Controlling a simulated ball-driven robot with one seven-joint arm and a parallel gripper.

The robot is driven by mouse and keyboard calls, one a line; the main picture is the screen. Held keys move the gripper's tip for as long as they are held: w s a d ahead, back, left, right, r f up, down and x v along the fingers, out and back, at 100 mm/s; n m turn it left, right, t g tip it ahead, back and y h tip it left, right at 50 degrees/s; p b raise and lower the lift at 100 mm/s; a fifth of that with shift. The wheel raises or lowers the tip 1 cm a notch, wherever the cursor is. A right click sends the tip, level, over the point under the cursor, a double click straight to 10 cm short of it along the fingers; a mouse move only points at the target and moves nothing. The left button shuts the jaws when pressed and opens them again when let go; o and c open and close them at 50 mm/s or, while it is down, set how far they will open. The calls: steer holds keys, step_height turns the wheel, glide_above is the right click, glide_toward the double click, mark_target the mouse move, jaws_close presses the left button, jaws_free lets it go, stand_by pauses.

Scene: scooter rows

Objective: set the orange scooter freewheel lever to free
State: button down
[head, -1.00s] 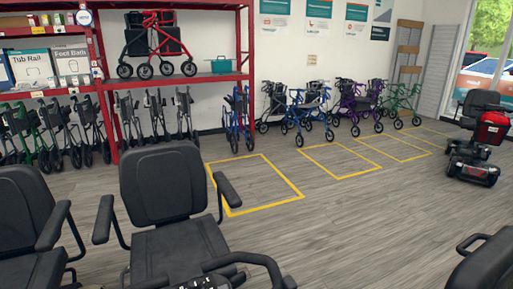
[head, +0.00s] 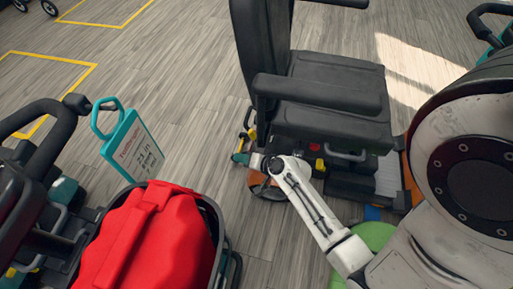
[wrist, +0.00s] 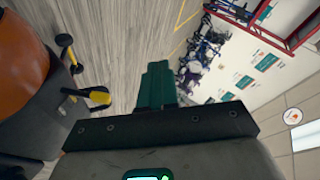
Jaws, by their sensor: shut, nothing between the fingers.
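The orange scooter stands in the middle of the head view, with a black seat (head: 320,95) and an orange rear fender (head: 268,188) partly hidden by my arm. In the wrist view its orange body (wrist: 20,65) fills the left edge. Yellow also shows behind the seat in the head view (head: 251,136). I cannot tell which is the freewheel lever or its setting. My gripper (head: 240,158) has teal fingers (wrist: 158,72), shut and empty, right of the levers in the wrist view, apart from them.
A red bag or cover (head: 150,240) sits on a dark scooter at the lower left. Another scooter's handlebar (head: 490,18) is at the upper right. Grey floor (head: 190,85) with yellow outlines is clear between them.

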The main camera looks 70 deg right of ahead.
mark_target(253, 133)
steer(key=s+d+f+m+g+h+b, duration=0.1)
steer(key=s+d+f+m+h+b, duration=0.1)
steer(key=s+d+f+m+h, duration=0.1)
steer(key=s+d+f+m+h+b, duration=0.2)
steer(key=s+d+f+m+h, duration=0.2)
steer(key=d, duration=0.4)
steer(key=shift+f+m+g, duration=0.4)
steer(key=shift+f+m, duration=0.3)
steer(key=shift+f, duration=0.05)
steer(key=shift+w, duration=0.1)
steer(key=b+x, duration=0.1)
steer(key=x, duration=0.9)
steer(key=shift+r+b, duration=0.1)
steer(key=shift+b, duration=0.3)
steer(key=shift+w+r, duration=0.1)
